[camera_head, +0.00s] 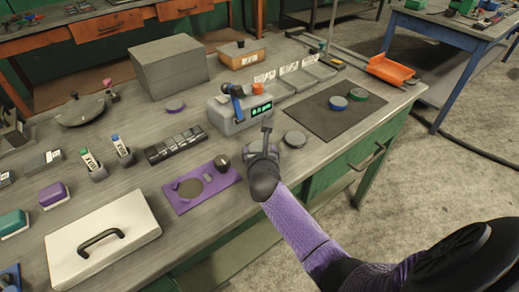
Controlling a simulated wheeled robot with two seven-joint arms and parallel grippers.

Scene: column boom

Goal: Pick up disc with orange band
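No orange band shows clearly on any disc. A grey disc (295,139) lies on the bench just right of my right gripper; its band colour cannot be made out. A blue-banded disc (338,103) and a green-banded disc (358,95) lie on the dark mat (325,123). My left gripper is out of view.
A grey scale (232,117) with a green display stands behind my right gripper, an orange object (257,88) behind it. A purple plate (201,187) and a white case (103,238) lie to the left. An orange tray (390,71) is at the far right.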

